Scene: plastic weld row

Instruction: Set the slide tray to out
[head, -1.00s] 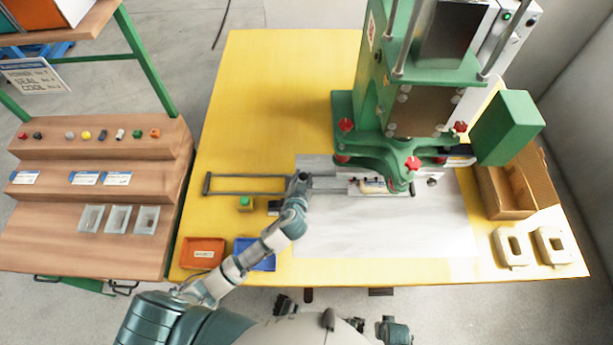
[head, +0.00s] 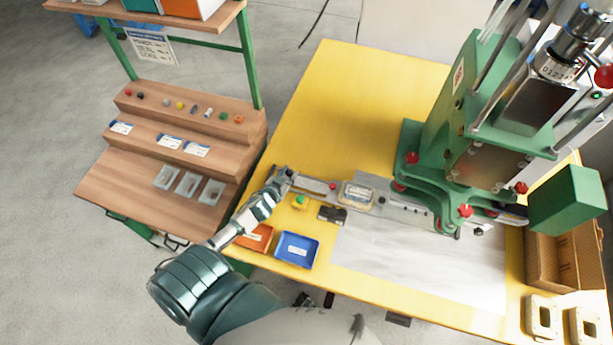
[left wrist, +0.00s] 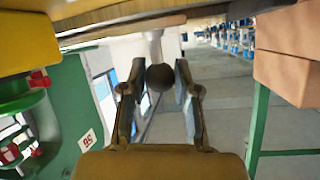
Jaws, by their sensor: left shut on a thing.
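The slide tray (head: 380,204) is a grey metal strip on the yellow table, running left from under the green press (head: 455,150). Its nest with a pale, rounded part (head: 357,195) now lies left of the press, clear of it. My left gripper (head: 283,173) is at the tray's left end, shut on its knob. In the left wrist view the dark round knob (left wrist: 160,77) sits between the two fingers of my left gripper (left wrist: 162,85). My right gripper is not in view.
An orange bin (head: 256,238) and a blue bin (head: 297,249) stand at the table's front left. A green button (head: 300,202) is near the tray. A wooden stepped bench (head: 185,150) is on the left. A cardboard box (head: 565,260) and pale frames (head: 541,316) are at the right.

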